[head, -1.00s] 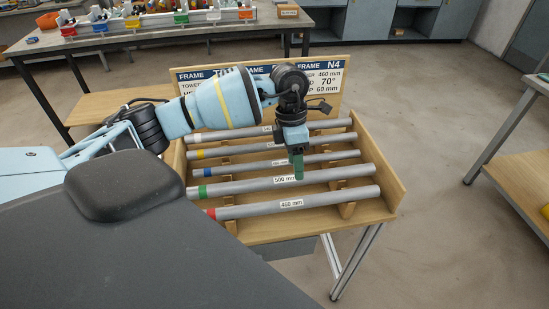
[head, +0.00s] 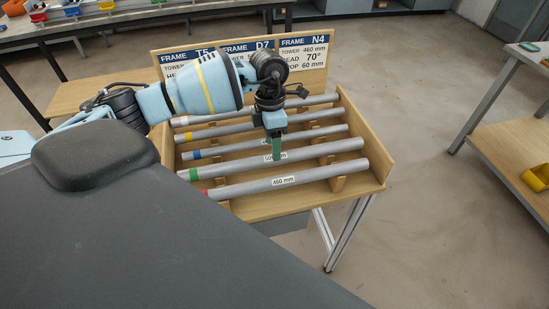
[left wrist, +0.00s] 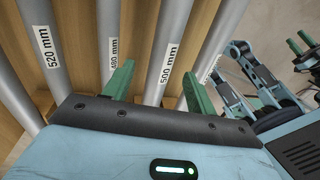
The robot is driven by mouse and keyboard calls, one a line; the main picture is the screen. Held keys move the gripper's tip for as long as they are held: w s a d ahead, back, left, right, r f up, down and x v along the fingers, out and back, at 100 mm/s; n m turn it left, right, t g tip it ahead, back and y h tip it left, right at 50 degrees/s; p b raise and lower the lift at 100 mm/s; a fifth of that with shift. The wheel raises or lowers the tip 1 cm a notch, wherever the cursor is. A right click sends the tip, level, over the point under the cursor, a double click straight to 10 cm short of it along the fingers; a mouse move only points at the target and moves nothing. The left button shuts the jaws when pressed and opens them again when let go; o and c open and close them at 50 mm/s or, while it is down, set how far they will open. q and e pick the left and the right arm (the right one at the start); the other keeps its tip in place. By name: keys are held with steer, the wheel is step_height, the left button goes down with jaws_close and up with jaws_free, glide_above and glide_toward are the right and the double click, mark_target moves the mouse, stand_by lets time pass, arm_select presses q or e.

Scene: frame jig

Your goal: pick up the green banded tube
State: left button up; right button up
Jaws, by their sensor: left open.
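The green banded tube (head: 325,150) is a long grey tube with a green band at its left end. It lies on the wooden rack, second from the front, labelled 500 mm. My left gripper (head: 277,157) points down at its middle and partly hides its label. In the left wrist view, the tube (left wrist: 176,30) runs between the two green fingers of my left gripper (left wrist: 158,87). They are open, apart, with nothing gripped. At the right of that view is my other arm, with small green fingers (left wrist: 300,43); their opening is too small to judge.
The wooden rack (head: 378,165) also holds a red banded tube (head: 310,178) in front, a blue banded tube (head: 230,149) behind, and others farther back. Frame signs (head: 305,50) stand at its back. A bench (head: 515,130) is at the right, with clear floor between.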

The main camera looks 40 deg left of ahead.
arm_select(q)
steer(key=shift+s+d+f, duration=0.15)
steer(key=shift+s+f, duration=0.05)
steer(key=shift+f, duration=0.75)
steer(key=shift+s+d+f, duration=0.1)
steer(key=shift+s+f, duration=0.05)
steer(key=shift+f, duration=0.8)
steer(key=shift+c, duration=0.4)
steer(key=shift+r, duration=0.1)
jaws_close()
